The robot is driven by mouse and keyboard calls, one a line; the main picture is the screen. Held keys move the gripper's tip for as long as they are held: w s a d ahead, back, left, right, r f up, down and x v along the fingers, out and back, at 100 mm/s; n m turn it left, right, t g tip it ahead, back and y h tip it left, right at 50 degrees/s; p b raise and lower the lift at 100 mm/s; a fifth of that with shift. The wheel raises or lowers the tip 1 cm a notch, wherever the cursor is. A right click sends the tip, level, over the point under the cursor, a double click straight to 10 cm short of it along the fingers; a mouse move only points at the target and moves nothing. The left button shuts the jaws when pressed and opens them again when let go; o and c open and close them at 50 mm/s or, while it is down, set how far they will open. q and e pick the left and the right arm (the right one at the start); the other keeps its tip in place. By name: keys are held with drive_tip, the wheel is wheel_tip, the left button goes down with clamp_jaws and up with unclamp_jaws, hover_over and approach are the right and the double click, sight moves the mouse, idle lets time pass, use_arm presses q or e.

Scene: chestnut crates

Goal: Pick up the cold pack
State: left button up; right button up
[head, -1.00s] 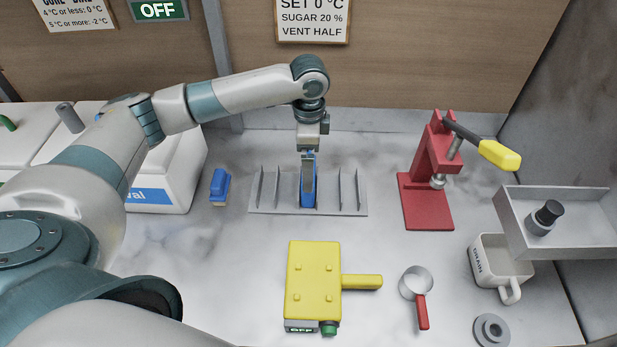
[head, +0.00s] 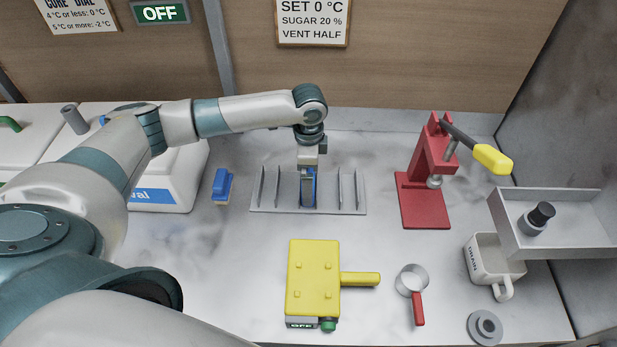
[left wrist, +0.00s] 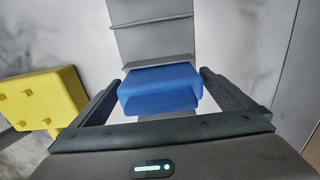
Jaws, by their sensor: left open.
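The cold pack is a blue block (head: 313,187) standing upright in a slot of the grey rack (head: 265,208) in the head view. My left gripper (head: 308,190) points down over it and hides much of it. In the left wrist view the blue cold pack (left wrist: 160,92) sits between the two open fingers of my left gripper (left wrist: 160,82). The fingers are on either side of it, and I cannot tell if either touches it. My right gripper is not in view.
A blue brush-like item (head: 221,187) lies left of the rack. A yellow device (head: 313,275) lies in front. A red lever press (head: 427,190), red-handled ring (head: 417,305), white mug (head: 492,268) and grey shelf (head: 565,241) are to the right. Bare counter lies between.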

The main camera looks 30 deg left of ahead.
use_arm(q)
drive_tip(key=shift+c, duration=0.6)
drive_tip(key=c, duration=1)
drive_tip(key=shift+c, duration=0.4)
drive_tip(key=shift+r, duration=0.15)
drive_tip(key=shift+w+r+b, duration=0.1)
drive_tip(key=shift+r+b, duration=0.3)
drive_tip(key=shift+r, duration=0.1)
drive_tip(key=r, duration=0.1)
drive_tip(key=r+b, duration=0.2)
drive_tip(key=shift+w+d+r, duration=0.1)
drive_tip(key=shift+w+d, duration=0.25)
drive_tip(key=shift+w, duration=0.05)
drive_tip(key=shift+w+d+r+b, duration=0.65)
drive_tip(key=shift+w+d+r, duration=0.45)
drive_tip(key=shift+w, duration=0.3)
drive_tip(key=shift+w+d+r+b, duration=0.6)
drive_tip(key=shift+w+d+r, duration=0.5)
drive_tip(key=shift+w, duration=0.35)
drive_tip(key=shift+w+d+r+b, duration=0.65)
drive_tip(key=shift+w+d+r, duration=0.45)
drive_tip(key=shift+w, duration=0.3)
drive_tip(key=shift+a, duration=0.1)
